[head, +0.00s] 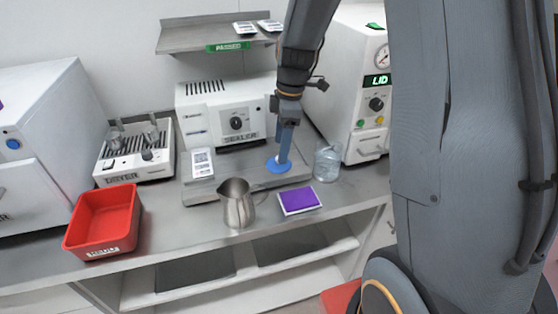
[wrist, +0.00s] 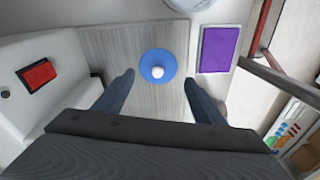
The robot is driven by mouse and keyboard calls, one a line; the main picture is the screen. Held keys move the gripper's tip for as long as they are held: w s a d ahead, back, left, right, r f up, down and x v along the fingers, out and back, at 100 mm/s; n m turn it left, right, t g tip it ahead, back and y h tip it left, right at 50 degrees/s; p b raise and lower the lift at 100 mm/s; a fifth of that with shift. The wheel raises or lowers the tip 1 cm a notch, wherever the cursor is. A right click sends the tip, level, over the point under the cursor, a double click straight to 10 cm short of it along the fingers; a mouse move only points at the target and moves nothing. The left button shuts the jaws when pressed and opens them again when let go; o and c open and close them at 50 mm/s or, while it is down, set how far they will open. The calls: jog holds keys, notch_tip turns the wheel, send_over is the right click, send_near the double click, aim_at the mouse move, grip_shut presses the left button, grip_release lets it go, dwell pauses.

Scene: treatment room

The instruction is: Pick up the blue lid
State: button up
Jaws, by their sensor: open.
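The blue lid (head: 278,165) is a round blue disc lying on the grey platform in front of the sealer. I cannot tell the exact height of the fingertips above the lid.
A clear jar (head: 327,162) stands right of the lid. A purple-topped box (head: 299,200) and a metal pitcher (head: 237,204) stand in front. The white sealer (head: 232,112) is behind. A red bin (head: 103,222) is at left, and a shelf (head: 190,38) hangs above.

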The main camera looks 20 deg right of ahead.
aim_at(273, 165)
jog(key=shift+w+a+f+p, duration=0.15)
jog(key=shift+f+p, duration=0.35)
jog(key=shift+f, duration=0.65)
jog(key=shift+w+f+p, duration=0.15)
jog(key=shift+f+p, duration=0.35)
jog(key=shift+f, duration=0.65)
jog(key=c, duration=1.2)
jog(key=shift+s+f, duration=0.1)
jog(key=shift+s, duration=0.05)
jog(key=shift+c, duration=1)
